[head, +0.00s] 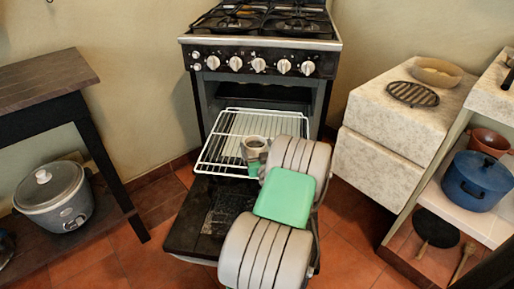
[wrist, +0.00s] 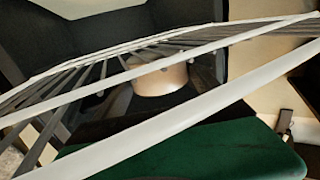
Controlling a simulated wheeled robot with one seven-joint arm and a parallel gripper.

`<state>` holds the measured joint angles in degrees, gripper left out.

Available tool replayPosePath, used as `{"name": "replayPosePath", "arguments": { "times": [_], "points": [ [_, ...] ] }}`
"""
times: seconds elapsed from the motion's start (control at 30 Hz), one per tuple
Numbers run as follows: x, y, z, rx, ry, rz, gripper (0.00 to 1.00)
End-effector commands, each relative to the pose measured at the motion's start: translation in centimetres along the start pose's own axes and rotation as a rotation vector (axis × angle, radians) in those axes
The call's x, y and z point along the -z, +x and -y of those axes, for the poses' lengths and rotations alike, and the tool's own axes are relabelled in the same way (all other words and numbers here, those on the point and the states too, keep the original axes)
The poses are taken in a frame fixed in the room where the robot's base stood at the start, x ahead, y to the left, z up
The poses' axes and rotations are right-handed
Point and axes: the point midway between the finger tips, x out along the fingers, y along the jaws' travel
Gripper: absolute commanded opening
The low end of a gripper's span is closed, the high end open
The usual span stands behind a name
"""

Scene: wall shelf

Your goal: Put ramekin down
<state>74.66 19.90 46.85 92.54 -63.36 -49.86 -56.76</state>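The ramekin (head: 256,142), a small pale round cup with a dark inside, is upright at the front right of the pulled-out oven rack (head: 228,136). I cannot tell whether it rests on the wires. My gripper (head: 252,161) is right at the ramekin, mostly hidden by my arm. In the wrist view, a pale tan round side, likely the ramekin (wrist: 160,79), shows behind the white rack bars (wrist: 190,98).
The oven (head: 262,62) stands open, its door (head: 190,222) lowered beneath the rack. The left part of the rack is bare. A pale stone-topped cabinet (head: 385,150) with a black grill grate (head: 413,94) and a bowl (head: 437,71) stands right. A dark table (head: 45,80) stands left.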

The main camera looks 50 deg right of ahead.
Motion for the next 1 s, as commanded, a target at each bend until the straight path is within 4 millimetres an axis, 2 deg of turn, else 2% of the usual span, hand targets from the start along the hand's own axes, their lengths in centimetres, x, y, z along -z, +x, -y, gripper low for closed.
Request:
{"name": "replayPosePath", "arguments": {
  "times": [0.1,0.33,0.43,0.57,0.8,1.0],
  "points": [
    [0.0,0.0,0.0,0.000,0.000,0.000,0.94],
    [0.1,0.0,0.0,0.000,0.000,0.000,0.94],
    [0.8,0.0,0.0,0.000,0.000,0.000,0.94],
    [0.3,-2.6,-0.2,-0.005,0.002,0.002,0.94],
    [0.4,-8.9,-0.2,-0.006,0.003,0.001,0.94],
    [0.3,-11.8,-0.1,-0.003,0.001,0.000,0.94]
  ]
}}
